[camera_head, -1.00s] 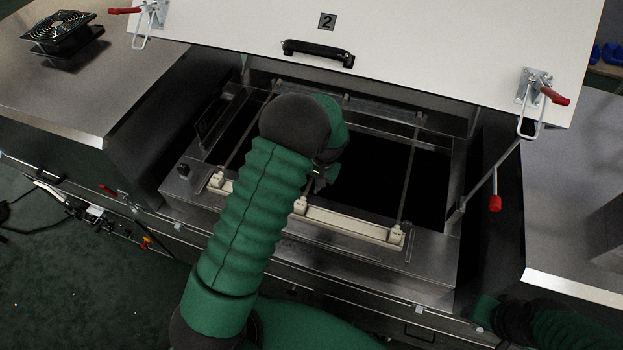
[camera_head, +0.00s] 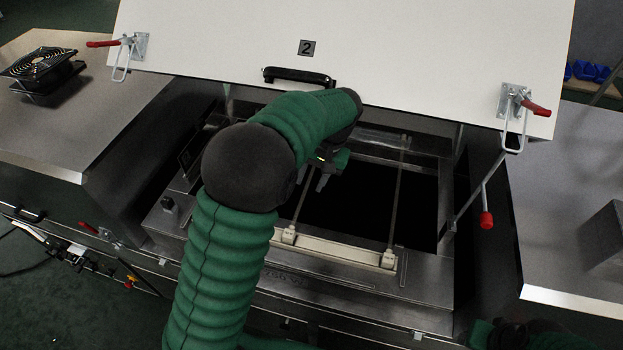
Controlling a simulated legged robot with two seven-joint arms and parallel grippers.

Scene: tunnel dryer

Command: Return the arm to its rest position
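My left arm (camera_head: 225,255), in a green ribbed sleeve with a black elbow, reaches up from the bottom and bends right over the open dryer chamber. My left gripper (camera_head: 322,178) is small and partly hidden beneath the forearm. It hangs over the chamber opening near the white-ended frame (camera_head: 335,249). I see nothing clearly held, and its finger gap is too small and dark to judge. Part of my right arm (camera_head: 535,335) shows dark at the bottom right corner; its gripper is not visible.
The raised white lid (camera_head: 420,55), marked 2, has a black handle (camera_head: 298,75) close above my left forearm. Red-handled latches (camera_head: 515,103) flank it. A fan (camera_head: 40,63) sits on the left metal top. A strut with a red knob (camera_head: 486,220) stands right of the chamber.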

